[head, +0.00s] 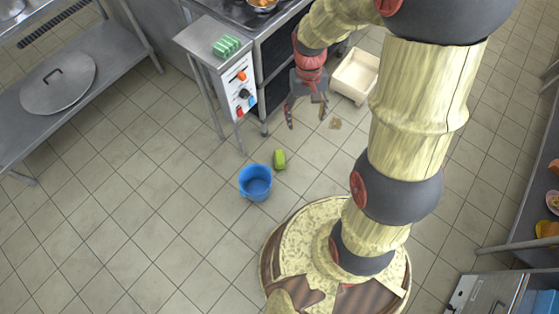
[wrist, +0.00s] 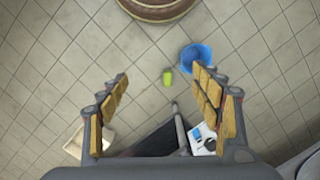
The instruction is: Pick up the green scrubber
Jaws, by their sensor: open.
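A small lime-green block, which looks like the green scrubber (head: 279,158), lies on the tiled floor beside the blue bucket (head: 255,182). In the wrist view the scrubber (wrist: 167,78) appears between the open fingers, well below them, with the bucket (wrist: 196,57) to its right. My gripper (head: 306,112) is open and empty, pointing down, above and to the upper right of the scrubber in the head view. The gripper's two fingers also frame the wrist view (wrist: 160,76). Nothing hides the scrubber.
A green-and-white striped item (head: 226,46) lies on the steel side stand (head: 205,36) by the stove. A cream bin (head: 355,75) stands on the floor behind my gripper. A steel shelf with a round lid (head: 57,84) is at left. Floor left of the bucket is clear.

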